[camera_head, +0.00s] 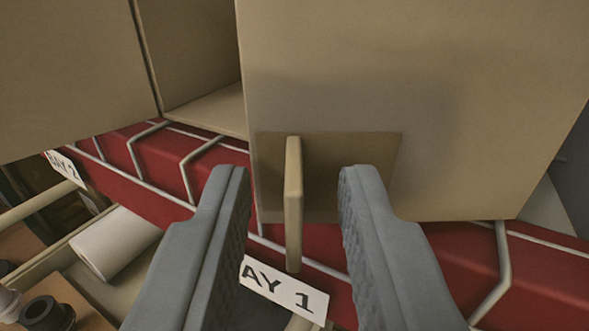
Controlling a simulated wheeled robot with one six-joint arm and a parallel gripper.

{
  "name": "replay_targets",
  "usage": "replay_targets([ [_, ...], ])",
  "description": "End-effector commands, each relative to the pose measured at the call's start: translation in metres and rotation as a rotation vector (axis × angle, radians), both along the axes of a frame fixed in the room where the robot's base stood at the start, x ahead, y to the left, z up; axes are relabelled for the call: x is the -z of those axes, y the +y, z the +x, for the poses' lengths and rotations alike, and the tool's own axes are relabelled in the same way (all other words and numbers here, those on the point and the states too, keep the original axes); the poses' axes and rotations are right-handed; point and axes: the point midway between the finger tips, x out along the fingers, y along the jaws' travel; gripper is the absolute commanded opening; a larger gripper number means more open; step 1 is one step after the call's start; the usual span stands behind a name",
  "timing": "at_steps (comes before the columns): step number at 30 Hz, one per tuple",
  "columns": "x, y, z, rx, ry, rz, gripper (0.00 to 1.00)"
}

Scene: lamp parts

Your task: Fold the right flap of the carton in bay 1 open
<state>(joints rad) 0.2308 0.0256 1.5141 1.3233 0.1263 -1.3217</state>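The carton in bay 1 stands on a red shelf, and part of its tan inside (195,55) shows through a gap at the upper left. Its right flap (420,75) is a large tan panel filling the upper right. A square plate with an upright tan tab (293,205) sits low on that flap, near its left edge. My gripper (294,178) is open, with its two grey fingers on either side of the tab. Gaps show between the tab and both fingers. Another tan panel (70,75) at the upper left looks like the left flap.
The red shelf beam (155,190) with pale wire rails runs below the carton. It bears a "BAY 1" label (285,290) and a "BAY 2" label (65,168). A white cylinder (115,242) and dark round parts (45,313) lie below at the lower left.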

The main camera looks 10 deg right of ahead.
Motion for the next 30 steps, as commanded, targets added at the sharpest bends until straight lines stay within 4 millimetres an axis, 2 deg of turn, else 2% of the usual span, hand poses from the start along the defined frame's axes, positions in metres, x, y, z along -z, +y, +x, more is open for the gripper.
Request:
replay_targets([
  [9,0.0002,-0.0001,0.0019,0.000,0.000,0.000,0.26],
  [13,0.0002,-0.0001,0.0018,0.000,0.000,0.000,0.01],
  [30,0.0002,0.0000,0.0017,0.000,0.000,0.000,0.00],
])
